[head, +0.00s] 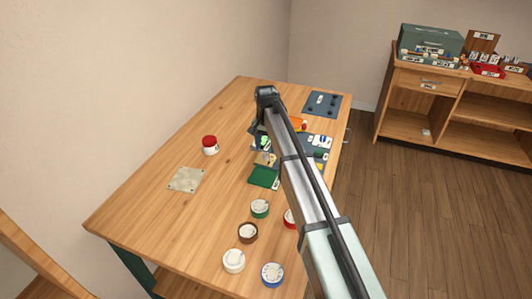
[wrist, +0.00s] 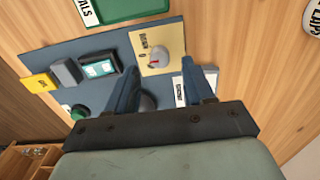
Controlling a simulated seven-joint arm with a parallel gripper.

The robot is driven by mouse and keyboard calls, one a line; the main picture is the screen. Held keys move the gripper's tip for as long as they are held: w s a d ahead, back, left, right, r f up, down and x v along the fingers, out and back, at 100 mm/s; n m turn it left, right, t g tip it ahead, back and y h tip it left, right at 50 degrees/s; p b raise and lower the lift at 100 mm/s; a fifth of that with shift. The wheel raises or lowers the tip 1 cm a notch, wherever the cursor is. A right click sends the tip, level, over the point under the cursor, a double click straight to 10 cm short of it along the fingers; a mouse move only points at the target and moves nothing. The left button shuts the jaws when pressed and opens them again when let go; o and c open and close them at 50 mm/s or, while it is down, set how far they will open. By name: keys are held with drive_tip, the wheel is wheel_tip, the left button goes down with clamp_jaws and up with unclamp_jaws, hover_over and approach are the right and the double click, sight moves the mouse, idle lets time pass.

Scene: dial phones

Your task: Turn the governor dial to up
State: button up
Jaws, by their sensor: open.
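In the wrist view, a light grey knob (wrist: 158,59) with a red mark sits on a cream plate (wrist: 146,40) with printed lettering too small to read surely. My gripper (wrist: 162,68) is open, its two blue fingers pointing toward this plate, with nothing held between them. A dark round part (wrist: 147,102) shows between the fingers, partly hidden by the gripper body. A white label (wrist: 180,91) stands beside the right finger; its word is unclear, so I cannot tell which knob is the governor dial. In the head view my arm hides much of the panel (head: 322,153).
On the blue-grey panel (wrist: 45,48) are a yellow tag (wrist: 38,82), a screen module (wrist: 100,68) and a green button (wrist: 79,111). A green tray (head: 264,177), several round tubs including a blue one (head: 272,274), and a red-lidded jar (head: 210,145) stand on the table (head: 160,225).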

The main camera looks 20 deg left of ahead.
sight(266, 154)
drive_tip(key=shift+f, duration=2)
drive_tip(key=shift+c, duration=0.4)
clamp_jaws()
